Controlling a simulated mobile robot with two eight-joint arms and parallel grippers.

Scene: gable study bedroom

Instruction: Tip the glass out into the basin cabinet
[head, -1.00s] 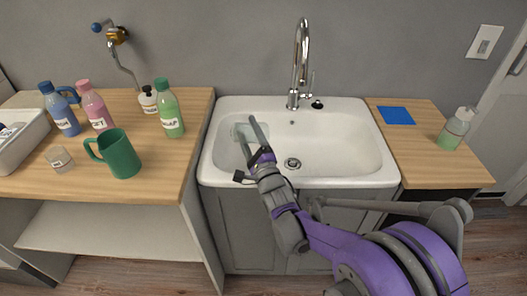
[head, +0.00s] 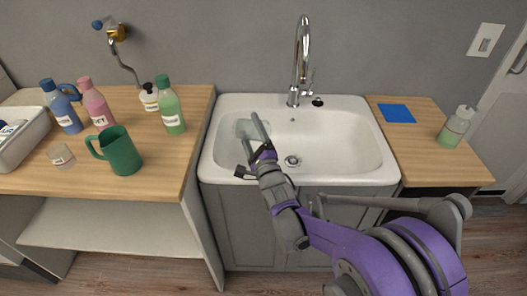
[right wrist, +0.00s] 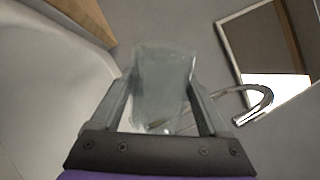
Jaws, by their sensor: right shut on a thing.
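The clear glass (head: 243,128) is held over the left part of the white basin (head: 345,178) of the basin cabinet (head: 240,225). It looks tipped well over towards its side; its exact angle is hard to tell. My right gripper (head: 257,133) is shut on it. In the right wrist view the glass (right wrist: 162,80) sits between the two fingers of the gripper (right wrist: 160,108). I cannot see any liquid in it. My left gripper is out of view.
A chrome tap (head: 302,60) stands at the basin's back. The left counter holds a green mug (head: 122,152), a small labelled clear cup (head: 60,156), several bottles and a white bin (head: 22,140). On the right are a blue square (head: 397,113) and a green dispenser (head: 453,130).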

